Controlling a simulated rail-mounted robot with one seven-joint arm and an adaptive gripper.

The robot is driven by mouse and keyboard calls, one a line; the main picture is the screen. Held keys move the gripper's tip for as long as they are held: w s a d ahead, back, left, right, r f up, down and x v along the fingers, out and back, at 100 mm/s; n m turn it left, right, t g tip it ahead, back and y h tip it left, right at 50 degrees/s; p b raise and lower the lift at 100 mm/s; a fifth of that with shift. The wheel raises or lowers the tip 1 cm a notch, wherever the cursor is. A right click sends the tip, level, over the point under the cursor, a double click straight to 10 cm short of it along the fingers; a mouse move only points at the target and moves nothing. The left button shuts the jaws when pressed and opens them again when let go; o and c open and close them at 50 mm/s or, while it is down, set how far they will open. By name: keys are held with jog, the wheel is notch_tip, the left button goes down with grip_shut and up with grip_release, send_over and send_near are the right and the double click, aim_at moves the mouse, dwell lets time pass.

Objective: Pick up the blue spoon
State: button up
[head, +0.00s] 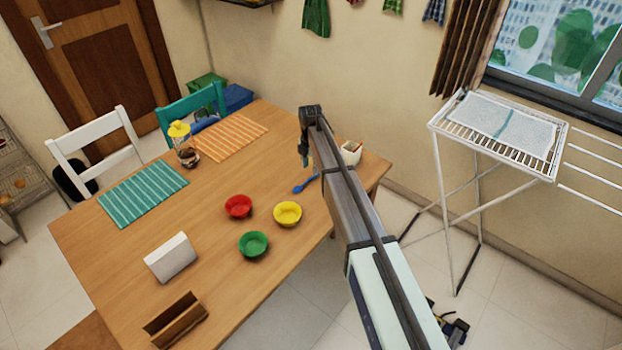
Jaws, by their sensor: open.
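The blue spoon (305,183) lies on the wooden table, just left of my arm and to the right of the yellow bowl. My gripper (306,163) hangs from the end of my arm above the table, a little beyond the spoon in the picture. It is open and small in this view, and I see nothing between its fingers. The spoon appears apart from the gripper, but the height between them is hard to tell.
A red bowl (238,206), yellow bowl (287,213) and green bowl (253,245) stand left of the spoon. A white cup (350,153) with sticks stands behind my arm. A jar (187,152), an orange mat (231,138) and a teal mat (143,194) are farther left on the table (215,290).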

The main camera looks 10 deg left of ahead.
aim_at(311, 178)
jog(key=shift+d+f+p, duration=0.1)
jog(key=shift+f+p, duration=1.25)
jog(key=shift+f, duration=1.25)
grip_shut()
